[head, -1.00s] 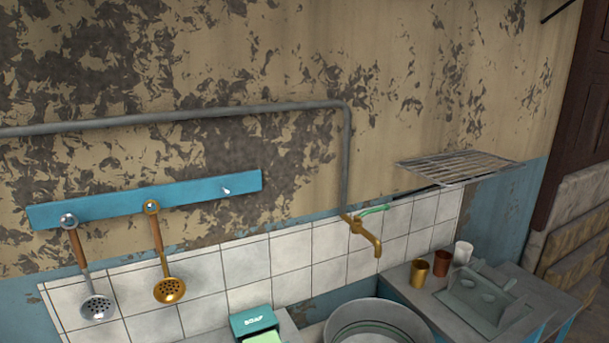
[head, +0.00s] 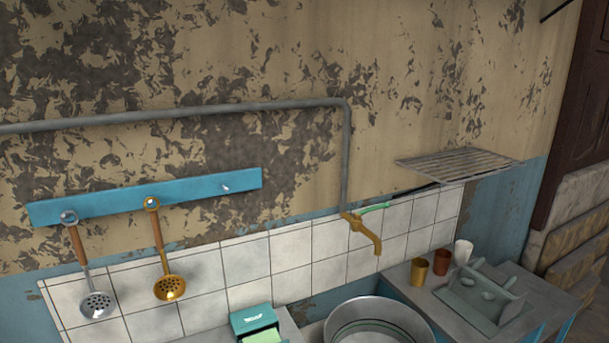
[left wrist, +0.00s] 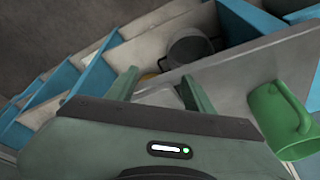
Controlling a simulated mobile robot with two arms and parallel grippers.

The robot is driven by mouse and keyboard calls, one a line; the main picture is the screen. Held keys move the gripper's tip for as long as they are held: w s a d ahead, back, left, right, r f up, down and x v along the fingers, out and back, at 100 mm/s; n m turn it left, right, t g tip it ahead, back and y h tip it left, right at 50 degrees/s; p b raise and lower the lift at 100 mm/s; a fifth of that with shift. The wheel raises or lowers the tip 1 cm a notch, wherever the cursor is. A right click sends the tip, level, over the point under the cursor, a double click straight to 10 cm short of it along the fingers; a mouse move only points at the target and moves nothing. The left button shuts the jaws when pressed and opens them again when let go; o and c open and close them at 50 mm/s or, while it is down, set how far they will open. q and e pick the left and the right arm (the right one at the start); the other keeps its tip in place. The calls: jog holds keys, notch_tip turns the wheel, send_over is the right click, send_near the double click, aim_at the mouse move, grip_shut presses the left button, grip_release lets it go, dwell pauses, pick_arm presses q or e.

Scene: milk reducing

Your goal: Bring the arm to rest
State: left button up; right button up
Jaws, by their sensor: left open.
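My left gripper (left wrist: 160,86) shows in the left wrist view, with its grey-green fingers apart and nothing held between them. Neither arm shows in the head view. My right gripper is in no view. The left wrist view shows a green mug (left wrist: 276,120) to the right of the gripper, apart from its fingers. A dark grey pot (left wrist: 189,48) stands beyond the fingers among blue and white cabinet parts.
In the head view, two ladles (head: 96,304) (head: 169,288) hang from a blue rack (head: 145,197). A brass tap (head: 368,236) is above a metal basin (head: 420,325). A soap box (head: 250,318), cups (head: 418,270) and a grey caddy (head: 480,295) stand nearby. A wire shelf (head: 458,165) juts from the wall.

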pick_arm(q)
jog(key=s+f+g+b, duration=0.1)
jog(key=s+f+b, duration=0.1)
jog(key=f, duration=1.3)
jog(key=s+f+b, duration=0.2)
jog(key=f+b, duration=0.1)
jog(key=f, duration=1.1)
jog(key=s+a+f+g+b, duration=0.1)
jog(key=s+a+f+b, duration=0.2)
jog(key=s+f, duration=1.2)
notch_tip(320, 180, down, 3)
jog(key=shift+s+r+b, duration=0.15)
jog(key=shift+s+b, duration=0.15)
jog(key=shift+b, duration=0.05)
